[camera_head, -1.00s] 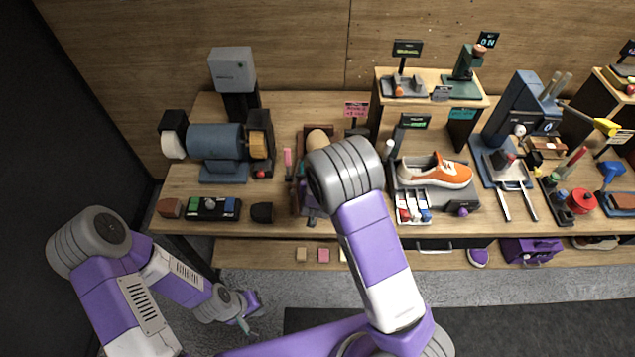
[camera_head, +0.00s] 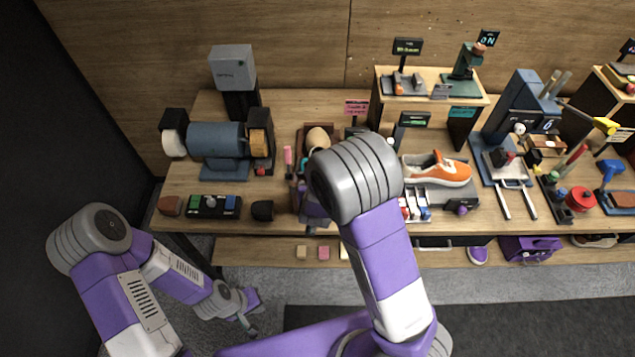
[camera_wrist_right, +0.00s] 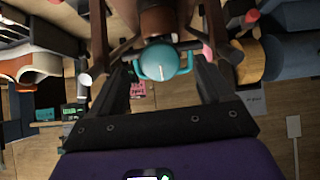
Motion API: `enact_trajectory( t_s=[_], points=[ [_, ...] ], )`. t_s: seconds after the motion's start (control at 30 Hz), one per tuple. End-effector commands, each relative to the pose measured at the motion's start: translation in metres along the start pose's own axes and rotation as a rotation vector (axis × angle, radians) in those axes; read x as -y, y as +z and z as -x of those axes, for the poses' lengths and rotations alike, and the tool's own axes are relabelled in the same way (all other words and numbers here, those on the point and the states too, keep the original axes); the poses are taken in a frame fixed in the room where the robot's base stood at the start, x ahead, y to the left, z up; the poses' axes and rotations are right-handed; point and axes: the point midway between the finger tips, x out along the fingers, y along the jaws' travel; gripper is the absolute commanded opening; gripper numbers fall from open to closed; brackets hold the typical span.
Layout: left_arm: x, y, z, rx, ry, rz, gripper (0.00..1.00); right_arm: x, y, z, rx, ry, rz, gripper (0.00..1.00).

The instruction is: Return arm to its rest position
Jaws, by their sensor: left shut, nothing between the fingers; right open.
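My left gripper (camera_head: 247,324) hangs low at the left, in front of the bench and over the grey floor. It is shut and empty, away from every object. My right arm's large grey joint covers the middle of the bench in the head view and hides much of the right gripper. In the right wrist view the right gripper (camera_wrist_right: 157,30) is open, with its dark fingers spread. A turquoise round part with side loops (camera_wrist_right: 162,62) lies between the fingers in that picture; I cannot tell whether they touch it. It also shows in the head view (camera_head: 303,165) by a brown stand.
An orange sneaker (camera_head: 437,169) sits on a grey stand right of my right arm. A blue bench grinder (camera_head: 215,140) stands at the left. A black tray with coloured blocks (camera_head: 213,206) lies near the front edge. The floor before the bench is open.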

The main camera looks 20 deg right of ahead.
Motion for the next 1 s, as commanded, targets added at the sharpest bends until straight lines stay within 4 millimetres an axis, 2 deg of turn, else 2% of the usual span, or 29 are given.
enact_trajectory(
  t_s=[0.13, 0.67, 0.77, 0.87, 0.97, 1.0],
  points=[
    [0.000, 0.000, 0.001, 0.000, 0.000, 0.000, 0.00, -0.001, 0.000, 0.007, 0.000, 0.001, 0.000, 0.80],
    [0.000, 0.000, -0.001, 0.000, 0.000, 0.000, 0.00, -0.001, 0.005, 0.005, 0.009, 0.000, 0.000, 0.80],
    [0.003, 0.000, -0.007, 0.000, 0.000, 0.000, 0.00, -0.006, 0.027, -0.005, 0.056, -0.006, 0.003, 0.80],
    [0.007, -0.001, -0.019, 0.000, 0.000, 0.000, 0.00, -0.015, 0.072, -0.020, 0.152, -0.021, 0.013, 0.80],
    [0.014, -0.002, -0.037, 0.000, 0.000, 0.000, 0.00, -0.026, 0.140, -0.035, 0.301, -0.055, 0.014, 0.80],
    [0.017, -0.002, -0.044, 0.000, 0.000, 0.000, 0.00, -0.029, 0.170, -0.039, 0.367, -0.076, 0.011, 0.80]
  ],
)
